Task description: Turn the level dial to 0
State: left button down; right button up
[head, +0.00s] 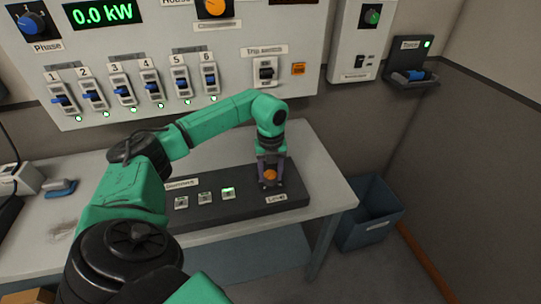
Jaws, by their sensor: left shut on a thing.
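The orange level dial (270,175) sits at the right end of the dark dimmer console (240,208) on the table, just above the "Level" label (277,199). My left gripper (270,182) points down at the console and is shut on the dial, with a finger on each side of it. The dial's pointer and scale are too small to read. My right gripper is not in view.
Several small buttons with lit displays (205,197) are on the console left of the dial. A wall panel with several blue-handled breakers (122,90) stands behind. A blue-grey bin (368,213) is on the floor right of the table (322,180).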

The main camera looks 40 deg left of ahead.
aim_at(270, 174)
pick_arm(q)
jog(key=shift+w+r+n, duration=0.1)
jog(key=shift+r+n, duration=0.05)
jog(key=shift+n, duration=0.65)
jog(key=shift+a, duration=0.1)
jog(key=shift+c, duration=2)
grip_release()
jog(key=shift+o, duration=0.6)
notch_tip(270, 174, up, 14)
jog(key=shift+r, duration=0.25)
